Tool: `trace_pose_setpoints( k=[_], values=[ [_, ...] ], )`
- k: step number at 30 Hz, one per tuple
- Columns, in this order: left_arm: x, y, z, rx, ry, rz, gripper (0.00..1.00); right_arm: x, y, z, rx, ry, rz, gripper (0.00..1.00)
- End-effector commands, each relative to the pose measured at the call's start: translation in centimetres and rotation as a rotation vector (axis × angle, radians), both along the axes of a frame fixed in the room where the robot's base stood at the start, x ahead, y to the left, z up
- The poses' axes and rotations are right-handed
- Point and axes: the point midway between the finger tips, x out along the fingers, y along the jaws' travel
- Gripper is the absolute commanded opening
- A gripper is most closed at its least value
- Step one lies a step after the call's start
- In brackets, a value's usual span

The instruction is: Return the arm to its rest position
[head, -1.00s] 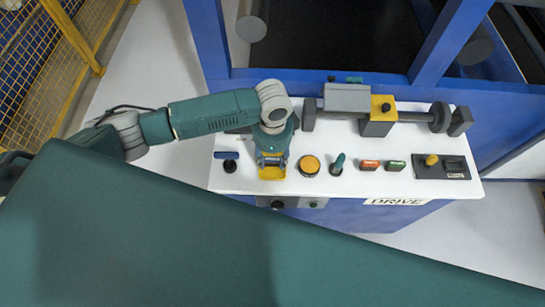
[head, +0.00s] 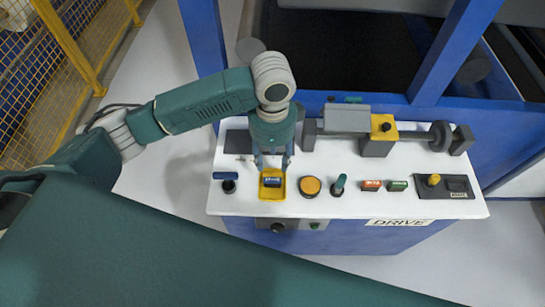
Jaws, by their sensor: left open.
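My left arm (head: 205,100) comes in from the left and bends down at its wrist over the white control panel (head: 290,203). My left gripper (head: 272,162) is open and points down just behind a yellow-framed switch (head: 272,185) with a dark blue middle. It looks empty. From this angle I cannot tell whether its fingertips touch the panel or the switch. My right gripper is not in view.
On the panel stand a blue-topped lever (head: 228,180), an orange round button (head: 310,186), a green lever (head: 339,185), a red button (head: 371,185), a green button (head: 397,185) and a yellow-knobbed joystick (head: 433,181). A grey roller assembly (head: 346,119) lies behind. A yellow fence (head: 75,60) stands left.

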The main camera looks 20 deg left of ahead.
Motion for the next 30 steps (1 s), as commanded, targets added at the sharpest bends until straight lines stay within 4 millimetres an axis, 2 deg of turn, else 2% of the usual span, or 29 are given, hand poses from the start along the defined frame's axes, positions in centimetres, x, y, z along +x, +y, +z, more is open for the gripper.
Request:
trace_pose_setpoints(
  k=[8, 11, 14, 18, 22, 26, 30],
  values=[
    [0.0, 0.0, -0.1, -0.001, 0.0, 0.0, 0.43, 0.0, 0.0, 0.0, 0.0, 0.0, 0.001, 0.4],
    [-0.5, -0.7, -0.5, -0.017, -0.002, 0.001, 0.43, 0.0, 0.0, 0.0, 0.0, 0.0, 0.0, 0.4],
    [-1.7, -2.5, -1.5, -0.068, -0.012, 0.015, 0.43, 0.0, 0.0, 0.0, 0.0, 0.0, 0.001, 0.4],
    [-4.2, -6.1, -3.0, -0.193, -0.047, 0.097, 0.43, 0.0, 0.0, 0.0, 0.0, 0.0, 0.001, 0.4],
    [-6.1, -8.0, -3.7, -0.303, -0.088, 0.243, 0.43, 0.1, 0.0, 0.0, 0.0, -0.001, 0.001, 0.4],
    [-7.8, -7.5, -4.4, -0.373, -0.123, 0.434, 0.43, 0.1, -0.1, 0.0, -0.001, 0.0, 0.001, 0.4],
    [-9.6, -4.7, -5.3, -0.384, -0.161, 0.652, 0.43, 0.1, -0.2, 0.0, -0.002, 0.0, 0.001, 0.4]
  ],
)
